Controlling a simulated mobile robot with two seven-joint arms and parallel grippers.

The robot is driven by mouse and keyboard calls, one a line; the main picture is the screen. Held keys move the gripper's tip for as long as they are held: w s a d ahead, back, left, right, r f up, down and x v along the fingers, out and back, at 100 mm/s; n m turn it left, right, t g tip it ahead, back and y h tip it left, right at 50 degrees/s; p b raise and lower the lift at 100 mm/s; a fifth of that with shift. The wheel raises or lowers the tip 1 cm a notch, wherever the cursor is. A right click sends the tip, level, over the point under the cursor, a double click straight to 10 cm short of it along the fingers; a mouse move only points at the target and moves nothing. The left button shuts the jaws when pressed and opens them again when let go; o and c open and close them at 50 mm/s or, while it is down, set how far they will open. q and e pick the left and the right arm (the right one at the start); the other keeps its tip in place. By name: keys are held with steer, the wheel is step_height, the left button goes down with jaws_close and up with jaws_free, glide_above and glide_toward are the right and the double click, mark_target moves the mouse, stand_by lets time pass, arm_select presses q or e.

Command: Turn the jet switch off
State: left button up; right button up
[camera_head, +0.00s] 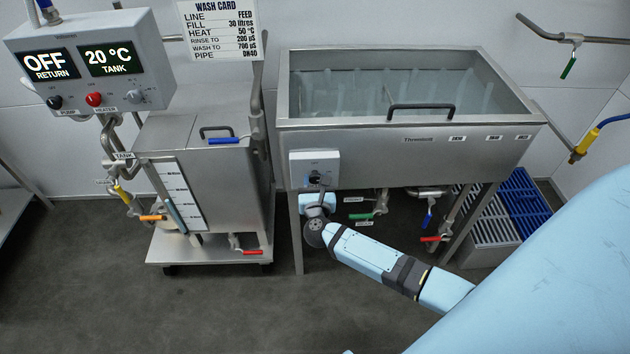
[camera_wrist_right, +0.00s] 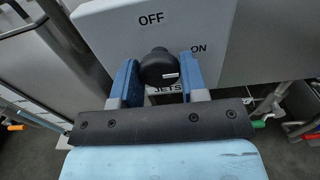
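The jet switch is a black round knob (camera_wrist_right: 158,66) on a pale grey box (camera_head: 314,166) at the front left of the big steel tank. The wrist view shows OFF above the knob, ON to its upper right and JETS below. A small white mark is on the knob's lower right; which label the knob points to is unclear. My right gripper (camera_wrist_right: 160,80) has one blue finger on each side of the knob, very close to it. Whether both fingers press on it is not clear. In the head view the right gripper (camera_head: 316,192) is just below the box's front. My left gripper is not in view.
The steel wash tank (camera_head: 420,142) holds liquid and has a black handle. Coloured valve levers, one green (camera_head: 360,216), hang beneath it. A wheeled tank (camera_head: 220,185) stands left, under a control box (camera_head: 90,65) reading OFF and 20 °C. Open floor lies in front.

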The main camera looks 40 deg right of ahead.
steer(key=c, duration=0.3)
